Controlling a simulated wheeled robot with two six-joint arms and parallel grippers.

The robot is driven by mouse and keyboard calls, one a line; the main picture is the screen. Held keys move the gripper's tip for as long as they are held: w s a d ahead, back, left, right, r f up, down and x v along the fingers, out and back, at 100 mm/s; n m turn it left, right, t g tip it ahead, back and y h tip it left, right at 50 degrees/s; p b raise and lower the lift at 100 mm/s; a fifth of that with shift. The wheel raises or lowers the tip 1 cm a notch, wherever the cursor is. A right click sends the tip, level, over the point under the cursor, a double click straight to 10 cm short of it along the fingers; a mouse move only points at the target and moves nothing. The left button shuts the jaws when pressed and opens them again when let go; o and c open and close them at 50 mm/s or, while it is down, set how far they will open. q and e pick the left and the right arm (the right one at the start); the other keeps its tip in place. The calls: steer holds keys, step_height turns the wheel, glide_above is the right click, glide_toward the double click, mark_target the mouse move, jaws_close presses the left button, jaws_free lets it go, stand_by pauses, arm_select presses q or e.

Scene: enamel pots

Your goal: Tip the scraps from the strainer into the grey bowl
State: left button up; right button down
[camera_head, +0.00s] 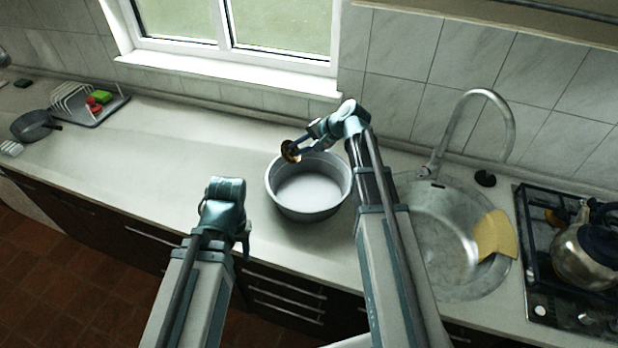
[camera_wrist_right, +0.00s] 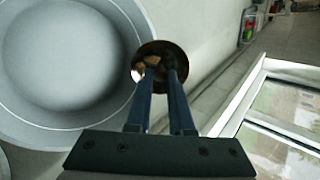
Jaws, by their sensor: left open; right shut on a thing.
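The strainer (camera_head: 290,153) is a small, round, brown-gold cup at the tip of my right gripper (camera_head: 301,150). It is held at the back left rim of the grey bowl (camera_head: 312,212) in the head view. In the right wrist view, the strainer (camera_wrist_right: 152,54) shows a few tan and brown scraps (camera_wrist_right: 152,61) inside, beside the rim of the bowl (camera_wrist_right: 120,108). My right gripper (camera_wrist_right: 165,82) is shut on the strainer. The bowl stands upright on the counter, and its visible inside looks empty. My left gripper (camera_head: 244,240) is open and empty near the counter's front edge.
A round steel sink (camera_head: 440,240) with a yellow cloth (camera_head: 494,236) and a tall tap (camera_head: 511,130) is at right. A kettle (camera_head: 582,250) stands on the hob beyond it. A dish rack (camera_head: 75,103) and a pan (camera_head: 32,125) are far left. The counter (camera_head: 170,150) left of the bowl is clear.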

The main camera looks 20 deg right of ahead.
steer(key=shift+s+d+f+t+y+b, duration=0.1)
steer(key=shift+s+d+t+y+b, duration=0.3)
steer(key=shift+b, duration=0.65)
steer(key=shift+d+t+y+b, duration=0.1)
steer(key=shift+t+y+b, duration=0.45)
steer(key=shift+b, duration=0.45)
steer(key=shift+s+d+y+b, duration=0.1)
steer(key=shift+y+b, duration=0.35)
steer(key=shift+b, duration=0.15)
steer(key=shift+s+d+f+t+y+b, duration=0.1)
steer(key=shift+s+d+t+y+b, duration=0.2)
steer(key=shift+b, duration=0.6)
steer(key=shift+w+d+f+t+y+b, duration=0.1)
steer(key=shift+t+y+b, duration=0.3)
steer(key=shift+b, duration=0.5)
steer(key=shift+s+d+f+t+y+b, duration=0.2)
steer(key=shift+s+d+t+y+b, duration=0.35)
steer(key=shift+b, duration=1.1)
steer(key=shift+s+d+f+t+y+b, duration=0.25)
steer(key=shift+d+y+b, duration=0.35)
steer(key=shift+b, duration=1)
steer(key=shift+s+d+f+t+y+b, duration=0.15)
steer(key=shift+t+y+b, duration=0.2)
steer(key=shift+b, duration=0.55)
steer(key=shift+s+a+r+t+y+b, duration=0.15)
steer(key=shift+y+b, duration=0.25)
steer(key=shift+b, duration=0.45)
steer(key=shift+d+f+t+y+b, duration=0.25)
steer(key=shift+t+y+b, duration=0.1)
steer(key=shift+b, duration=0.7)
